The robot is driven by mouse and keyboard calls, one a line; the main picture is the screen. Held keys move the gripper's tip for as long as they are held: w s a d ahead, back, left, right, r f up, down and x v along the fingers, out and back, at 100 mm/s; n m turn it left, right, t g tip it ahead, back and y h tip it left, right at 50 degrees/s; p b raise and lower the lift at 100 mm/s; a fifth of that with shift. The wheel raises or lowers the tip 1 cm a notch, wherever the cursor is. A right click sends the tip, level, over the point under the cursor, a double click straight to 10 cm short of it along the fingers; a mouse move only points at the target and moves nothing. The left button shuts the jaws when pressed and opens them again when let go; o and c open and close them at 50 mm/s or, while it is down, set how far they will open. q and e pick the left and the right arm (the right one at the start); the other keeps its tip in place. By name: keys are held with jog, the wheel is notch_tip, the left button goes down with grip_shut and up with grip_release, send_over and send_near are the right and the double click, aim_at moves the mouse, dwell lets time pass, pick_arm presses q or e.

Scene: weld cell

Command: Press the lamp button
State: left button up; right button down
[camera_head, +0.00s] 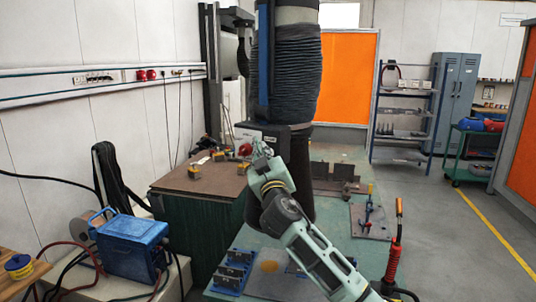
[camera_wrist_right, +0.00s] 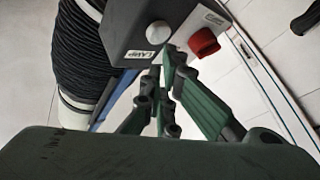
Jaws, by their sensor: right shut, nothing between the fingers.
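The lamp button is a pale round button (camera_wrist_right: 158,32) on a dark control box (camera_wrist_right: 127,30), with a "LAMP" label (camera_wrist_right: 138,55) beside it in the right wrist view. My right gripper (camera_wrist_right: 172,57) is shut and empty; its tips show just below the button, close to the box. I cannot tell if they touch. In the head view the right gripper (camera_head: 261,147) is up against the front of the box (camera_head: 262,133) on the dark column, and the button is hidden there. My left gripper is not in view.
A red knob (camera_wrist_right: 204,43) sits on the same box, right of the button. A brown-topped table (camera_head: 170,182) stands behind on the left, a green table (camera_head: 275,248) below my arm. A red-handled torch (camera_head: 393,260) stands on the right.

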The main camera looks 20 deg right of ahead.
jog(key=shift+w+d, duration=0.15)
dwell(0.5)
jog(key=shift+w+d, duration=0.15)
jog(key=shift+d, duration=0.05)
jog(key=shift+w+d+b, duration=0.15)
jog(key=shift+d+b, duration=0.1)
jog(key=shift+b, duration=0.1)
dwell(0.5)
jog(key=shift+a, duration=0.1)
jog(key=shift+s+a, duration=0.45)
jog(key=s+a, duration=0.3)
jog(key=a, duration=0.2)
jog(key=shift+s, duration=0.35)
jog(key=shift+d, duration=0.1)
